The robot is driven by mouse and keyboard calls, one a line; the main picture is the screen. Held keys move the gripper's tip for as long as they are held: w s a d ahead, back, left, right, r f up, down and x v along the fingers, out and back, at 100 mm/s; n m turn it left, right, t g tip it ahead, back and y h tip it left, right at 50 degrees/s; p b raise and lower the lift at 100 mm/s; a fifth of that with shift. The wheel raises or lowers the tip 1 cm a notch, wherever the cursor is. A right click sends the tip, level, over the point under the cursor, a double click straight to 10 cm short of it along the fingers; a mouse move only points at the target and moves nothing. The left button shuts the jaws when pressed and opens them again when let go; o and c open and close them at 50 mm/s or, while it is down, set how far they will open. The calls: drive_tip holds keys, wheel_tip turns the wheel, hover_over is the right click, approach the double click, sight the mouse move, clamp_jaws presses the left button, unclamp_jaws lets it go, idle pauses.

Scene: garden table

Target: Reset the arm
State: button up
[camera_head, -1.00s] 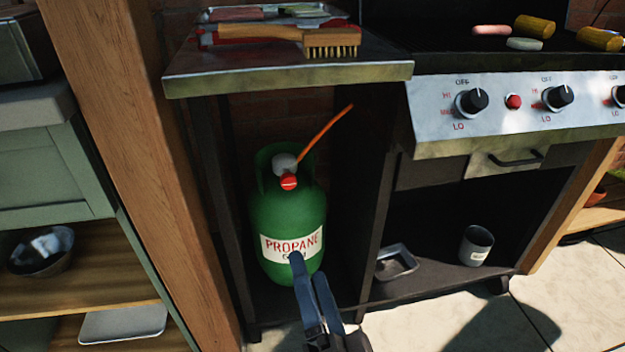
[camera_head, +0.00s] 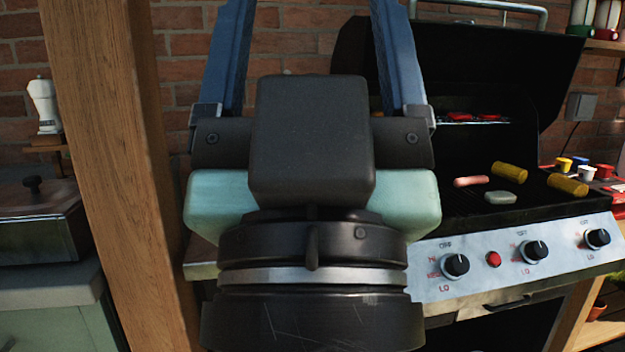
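My gripper (camera_head: 308,60) is raised close in front of the camera and fills the middle of the view. The fingertips run out of the top of the picture. My gripper and wrist hide most of the side shelf left of the grill and what lies on it.
The grill (camera_head: 520,262) stands open at the right, with corn (camera_head: 567,185), a sausage (camera_head: 471,181) and a pale green piece (camera_head: 501,198) on it. A wooden post (camera_head: 110,180) rises close at the left. A brick wall (camera_head: 180,62) is behind.

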wheel_tip(320, 180, up, 33)
drive_tip(key=p, duration=3.1)
drive_tip(key=shift+f, duration=0.1)
